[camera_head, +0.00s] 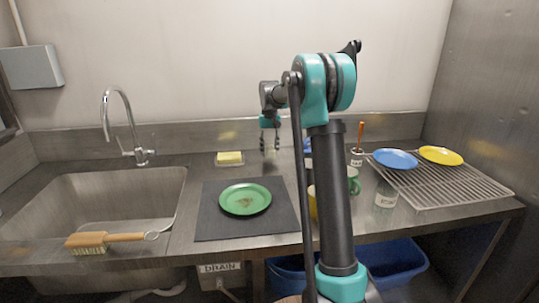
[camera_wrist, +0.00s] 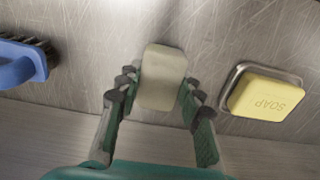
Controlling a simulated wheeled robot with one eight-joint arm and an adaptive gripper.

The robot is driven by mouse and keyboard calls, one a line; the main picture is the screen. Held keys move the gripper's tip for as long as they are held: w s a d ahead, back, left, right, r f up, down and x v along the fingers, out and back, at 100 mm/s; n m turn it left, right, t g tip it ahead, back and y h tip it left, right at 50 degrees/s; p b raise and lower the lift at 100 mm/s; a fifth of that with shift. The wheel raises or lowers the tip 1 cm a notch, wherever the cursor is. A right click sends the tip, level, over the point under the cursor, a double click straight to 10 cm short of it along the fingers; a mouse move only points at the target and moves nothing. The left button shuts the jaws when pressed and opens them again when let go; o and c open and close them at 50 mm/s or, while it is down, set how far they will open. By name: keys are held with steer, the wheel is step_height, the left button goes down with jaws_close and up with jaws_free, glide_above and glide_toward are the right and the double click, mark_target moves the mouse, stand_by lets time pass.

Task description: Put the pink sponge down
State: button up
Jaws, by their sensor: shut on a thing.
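My gripper (camera_head: 270,143) hangs over the back of the counter, to the right of the soap. In the wrist view, my gripper (camera_wrist: 156,98) has its two fingers on either side of a pale block (camera_wrist: 163,75) and is shut on it. The block has rounded corners and looks beige-grey rather than pink. It is the only sponge-like thing in view. I cannot make it out clearly in the head view. Whether its underside touches the counter, I cannot tell.
Yellow soap (camera_head: 229,157) in a dish is left of my gripper; it lies at right in the wrist view (camera_wrist: 266,95). A blue brush (camera_wrist: 22,62) lies opposite. A green plate (camera_head: 245,199) sits on a dark mat (camera_head: 213,226). A rack (camera_head: 470,195) holds plates.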

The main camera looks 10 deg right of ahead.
mark_target(269, 148)
steer(key=shift+f, duration=1.2)
steer(key=shift+f, duration=0.1)
steer(key=o, duration=1.2)
step_height(269, 148, up, 12)
steer(key=shift+r, duration=0.1)
